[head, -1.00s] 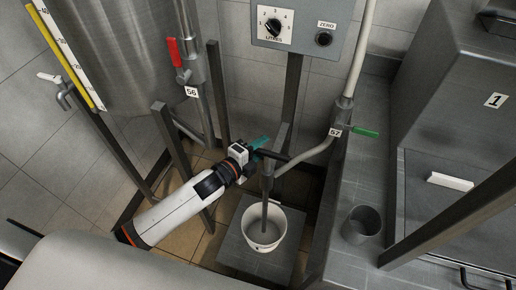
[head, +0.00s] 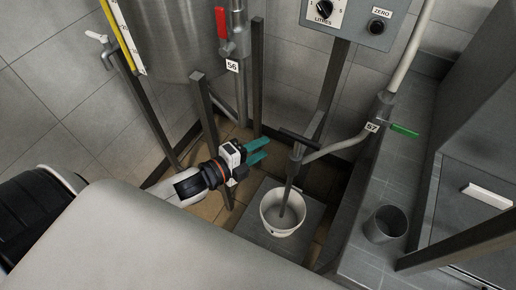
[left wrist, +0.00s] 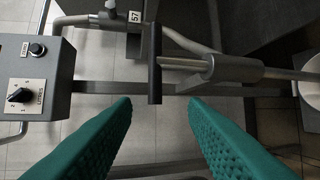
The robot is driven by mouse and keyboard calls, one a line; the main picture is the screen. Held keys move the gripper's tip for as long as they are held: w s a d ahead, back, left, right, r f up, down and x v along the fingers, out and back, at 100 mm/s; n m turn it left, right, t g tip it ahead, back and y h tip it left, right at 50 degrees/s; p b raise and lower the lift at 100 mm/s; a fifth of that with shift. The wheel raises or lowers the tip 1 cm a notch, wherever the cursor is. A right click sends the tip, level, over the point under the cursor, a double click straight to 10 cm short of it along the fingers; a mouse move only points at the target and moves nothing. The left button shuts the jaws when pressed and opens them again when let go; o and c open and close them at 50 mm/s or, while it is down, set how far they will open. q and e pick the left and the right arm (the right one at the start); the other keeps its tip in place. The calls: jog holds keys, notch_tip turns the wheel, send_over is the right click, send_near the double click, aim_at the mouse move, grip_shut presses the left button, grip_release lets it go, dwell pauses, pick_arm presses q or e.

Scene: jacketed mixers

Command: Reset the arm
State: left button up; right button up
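My left gripper (head: 264,150) shows in the middle of the head view, its teal fingers apart and empty. The same gripper (left wrist: 160,102) is open in the left wrist view, with nothing between the fingers. A black bar handle (head: 300,139) sits on top of a grey valve to the right of the fingertips, with a gap between them. The handle also shows just ahead of the fingers in the left wrist view (left wrist: 154,65). My right gripper is not in view.
A white bucket (head: 283,230) stands on a grey platform (head: 255,229) below the valve outlet. A control box (head: 355,18), a red lever (head: 221,22), a green lever (head: 404,131) and metal posts (head: 203,110) surround the arm. A grey cup (head: 384,224) stands on the right ledge.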

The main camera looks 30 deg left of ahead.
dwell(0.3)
pick_arm(q)
jog(key=s+a+f+n+g+y, duration=0.1)
jog(key=a+f+n+y, duration=0.15)
jog(key=f, duration=0.55)
jog(key=a+f+n+g+y, duration=0.15)
jog(key=a+f+n, duration=0.25)
jog(key=f, duration=0.5)
jog(key=s+a+f+n+g+y, duration=0.1)
jog(key=s+f+n+g, duration=0.15)
jog(key=s+f, duration=0.4)
jog(key=s+a+f+n+g+y, duration=0.1)
jog(key=s+a+f+n+g, duration=0.15)
jog(key=f, duration=0.75)
jog(key=s+d+f+n+g, duration=0.2)
jog(key=s+f, duration=0.2)
jog(key=s, duration=0.4)
jog(key=s+d+f+n+g, duration=0.2)
jog(key=s+f, duration=0.3)
jog(key=s, duration=0.3)
jog(key=s+d+f+n+g, duration=0.2)
jog(key=s+f+n, duration=0.2)
jog(key=s, duration=0.4)
jog(key=shift+s+f+y, duration=0.15)
jog(key=shift+f+y, duration=0.15)
